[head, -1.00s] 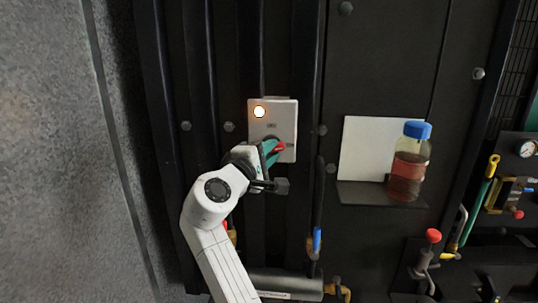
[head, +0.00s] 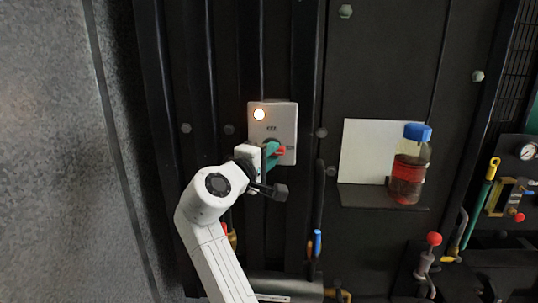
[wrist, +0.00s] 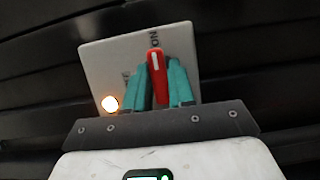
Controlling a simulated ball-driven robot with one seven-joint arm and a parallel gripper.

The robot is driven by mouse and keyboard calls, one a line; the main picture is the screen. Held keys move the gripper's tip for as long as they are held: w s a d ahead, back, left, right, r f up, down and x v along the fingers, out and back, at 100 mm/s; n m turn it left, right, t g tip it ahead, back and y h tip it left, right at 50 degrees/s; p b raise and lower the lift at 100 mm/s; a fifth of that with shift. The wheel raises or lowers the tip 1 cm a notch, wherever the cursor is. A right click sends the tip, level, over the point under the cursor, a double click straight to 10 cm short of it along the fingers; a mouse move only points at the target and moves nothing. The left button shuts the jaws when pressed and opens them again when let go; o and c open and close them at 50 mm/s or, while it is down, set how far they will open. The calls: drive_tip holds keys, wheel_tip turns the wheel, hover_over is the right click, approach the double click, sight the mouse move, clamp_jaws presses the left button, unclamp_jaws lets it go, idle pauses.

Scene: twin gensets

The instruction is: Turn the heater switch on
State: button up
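The heater switch is a light grey box (head: 285,118) on the dark wall, with a red handle (head: 281,150). A lamp (head: 259,114) at its upper left glows. In the wrist view, the red handle (wrist: 157,78) stands between the teal fingers of my gripper (wrist: 159,90). Both fingers appear to touch its sides. The handle's white mark points up to the lettering "ON" on the box (wrist: 110,55). In the head view, my gripper (head: 271,152) is at the lower part of the box, and the fingers partly hide the handle.
A bottle with a blue cap (head: 408,165) stands on a small dark shelf (head: 360,197) to the right, before a white sheet (head: 368,145). Red-knobbed levers (head: 433,239) and a gauge (head: 527,151) are farther right. Vertical dark ribs flank the box.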

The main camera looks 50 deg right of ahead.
drive_tip(key=o, duration=0.4)
drive_tip(key=shift+c, duration=0.2)
drive_tip(key=b+v, duration=0.1)
drive_tip(key=v, duration=1)
drive_tip(key=shift+d+f, duration=0.1)
drive_tip(key=s+d+f+y, duration=0.1)
drive_tip(key=s+f+y, duration=0.35)
drive_tip(key=f, duration=0.95)
drive_tip(key=s+d+f+y, duration=0.2)
drive_tip(key=s+f+y, duration=0.3)
drive_tip(key=f, duration=0.9)
drive_tip(key=s+a+f+m+g+y, duration=0.1)
drive_tip(key=s+a+f+y, duration=0.1)
drive_tip(key=s+f, duration=0.3)
drive_tip(key=s+a+f+m+g+y+p, duration=0.1)
drive_tip(key=s+a+f+y, duration=0.2)
drive_tip(key=s, duration=0.6)
drive_tip(key=s+a+f+m+g+y, duration=0.1)
drive_tip(key=s+a+f+y, duration=0.1)
drive_tip(key=s+a+f, duration=0.2)
drive_tip(key=s+f, duration=0.2)
drive_tip(key=s, duration=0.2)
drive_tip(key=shift+a+f+g, duration=0.25)
drive_tip(key=shift+f+g, duration=0.05)
drive_tip(key=shift+f, duration=0.05)
